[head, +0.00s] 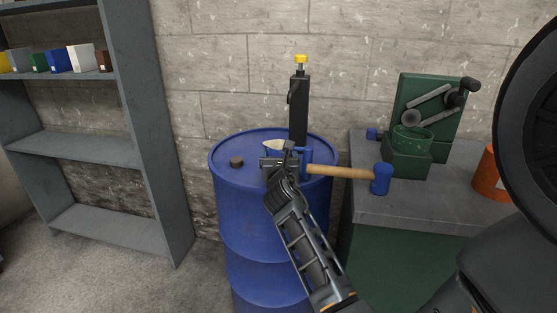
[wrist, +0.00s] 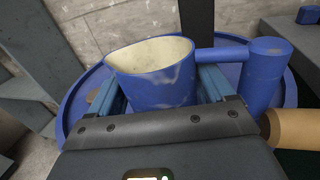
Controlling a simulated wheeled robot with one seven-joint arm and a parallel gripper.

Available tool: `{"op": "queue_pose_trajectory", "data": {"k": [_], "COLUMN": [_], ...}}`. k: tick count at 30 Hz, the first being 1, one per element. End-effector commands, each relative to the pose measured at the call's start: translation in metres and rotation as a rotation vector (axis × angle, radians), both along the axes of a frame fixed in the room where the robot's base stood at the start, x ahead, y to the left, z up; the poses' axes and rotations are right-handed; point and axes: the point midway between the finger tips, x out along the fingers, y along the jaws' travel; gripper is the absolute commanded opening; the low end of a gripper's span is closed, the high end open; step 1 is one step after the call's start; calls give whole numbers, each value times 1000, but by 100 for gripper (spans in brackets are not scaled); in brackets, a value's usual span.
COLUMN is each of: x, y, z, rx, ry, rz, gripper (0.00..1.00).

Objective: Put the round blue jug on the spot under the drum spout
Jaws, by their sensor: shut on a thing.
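The round blue jug (wrist: 155,88) has a cream inside and a side handle with a blue upright grip (wrist: 267,75). In the head view its pale mouth (head: 272,147) shows behind my gripper (head: 281,161). My gripper is shut on the jug, one finger on each side of its body in the wrist view. The jug looks upright above the blue drum's top (head: 222,150); I cannot tell whether it touches. A black upright with a yellow top (head: 299,105) stands at the back of the drum, just behind and right of the jug. The marked spot is not visible.
A wooden-handled mallet with a blue head (head: 381,179) reaches from the bench (head: 420,208) toward the drum, close right of the jug. A brown cap (head: 236,161) sits on the drum's left. The bench carries a green machine (head: 410,150) and an orange container (head: 490,175). Shelves (head: 75,147) stand left.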

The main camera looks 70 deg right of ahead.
Motion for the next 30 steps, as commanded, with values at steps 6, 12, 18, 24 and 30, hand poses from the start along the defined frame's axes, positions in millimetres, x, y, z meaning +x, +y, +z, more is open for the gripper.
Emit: {"op": "queue_pose_trajectory", "data": {"k": [6, 12, 18, 24, 30], "x": [1, 0, 0, 0, -3], "y": [0, 0, 0, 0, 10], "z": [-1, -4, -5, -4, -3], "rx": [-3, -3, -1, -1, 0], "ry": [-2, -2, -1, -1, -1], "rz": [2, 2, 1, 1, 2], "gripper": [31, 31, 100, 100, 100]}}
